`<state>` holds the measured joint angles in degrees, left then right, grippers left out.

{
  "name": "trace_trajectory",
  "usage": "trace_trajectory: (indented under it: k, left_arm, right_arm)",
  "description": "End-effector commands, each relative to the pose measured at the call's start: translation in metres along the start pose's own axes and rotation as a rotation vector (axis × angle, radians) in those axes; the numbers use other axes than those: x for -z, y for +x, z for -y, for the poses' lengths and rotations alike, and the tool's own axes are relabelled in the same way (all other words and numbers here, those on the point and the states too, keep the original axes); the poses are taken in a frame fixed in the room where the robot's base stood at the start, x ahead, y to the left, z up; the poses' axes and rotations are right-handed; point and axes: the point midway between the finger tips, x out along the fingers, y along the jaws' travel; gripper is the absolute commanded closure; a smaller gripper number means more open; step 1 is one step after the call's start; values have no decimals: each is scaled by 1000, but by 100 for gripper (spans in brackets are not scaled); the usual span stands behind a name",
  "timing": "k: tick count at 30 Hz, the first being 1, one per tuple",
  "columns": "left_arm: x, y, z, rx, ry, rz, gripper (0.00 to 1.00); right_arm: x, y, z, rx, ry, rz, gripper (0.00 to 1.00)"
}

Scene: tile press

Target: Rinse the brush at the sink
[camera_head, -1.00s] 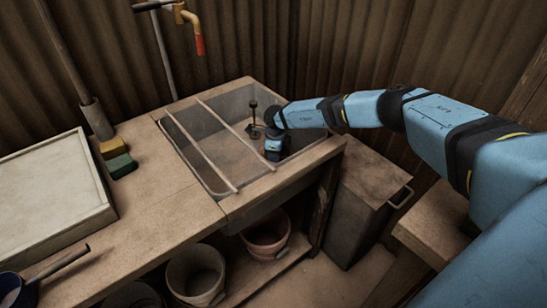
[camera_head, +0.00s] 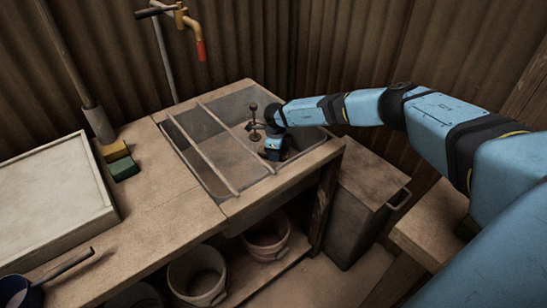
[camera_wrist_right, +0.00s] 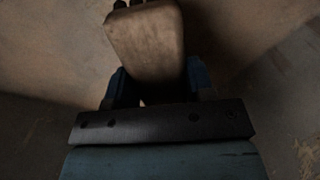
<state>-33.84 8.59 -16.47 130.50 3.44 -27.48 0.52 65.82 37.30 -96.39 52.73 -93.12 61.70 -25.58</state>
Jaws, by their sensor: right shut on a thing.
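The sink (camera_head: 231,190) is a shallow grey basin set in the bench, with two thin bars across it. My right gripper (camera_head: 267,155) reaches down inside its right part, below the rim. In the right wrist view my right gripper (camera_wrist_right: 158,85) is shut on a pale brown block, which I take to be the brush (camera_wrist_right: 147,40). Dark stubs show at the block's far end. The brush is hard to make out in the head view. My left gripper is out of view.
A dark upright stem with a knob (camera_head: 254,122) stands in the sink, close left of my right wrist. Yellow and green blocks (camera_head: 121,165), a pale tray (camera_head: 45,205) and a dark pan (camera_head: 15,290) are on the bench. Buckets (camera_head: 198,275) stand below; a dark bin (camera_head: 362,210) is right.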

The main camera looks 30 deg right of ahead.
Motion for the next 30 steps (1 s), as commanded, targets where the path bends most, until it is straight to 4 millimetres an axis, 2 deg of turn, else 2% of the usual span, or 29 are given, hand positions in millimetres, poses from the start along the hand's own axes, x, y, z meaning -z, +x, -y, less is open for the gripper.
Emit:
trace_trajectory:
  k: [6,30]
  left_arm:
    - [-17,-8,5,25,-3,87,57]
    - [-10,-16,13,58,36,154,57]
  right_arm:
    - [0,-15,0,0,0,0,77]
    - [0,-79,0,0,1,0,77]
